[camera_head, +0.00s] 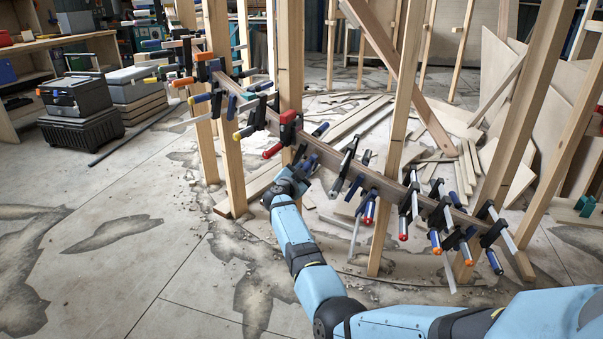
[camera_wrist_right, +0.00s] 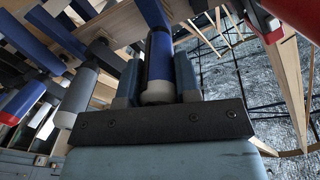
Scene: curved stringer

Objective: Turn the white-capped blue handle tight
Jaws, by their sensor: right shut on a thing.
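The white-capped blue handle (camera_wrist_right: 159,60) stands between the two fingers of my right gripper (camera_wrist_right: 157,82) in the right wrist view. The fingers close on it from both sides, and its white cap (camera_wrist_right: 158,93) sits near the gripper's palm. In the head view my right gripper (camera_head: 303,170) reaches the curved wooden stringer (camera_head: 328,155) near its middle, below a red clamp (camera_head: 288,127). There the handle is mostly hidden by the gripper. My left gripper is out of both views.
Several clamps with blue, red and orange-tipped handles line the stringer close on both sides. Upright wooden posts (camera_head: 396,150) stand along it. A grey-handled clamp (camera_wrist_right: 78,92) is left of the gripper in the wrist view. Open concrete floor (camera_head: 140,215) lies at left.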

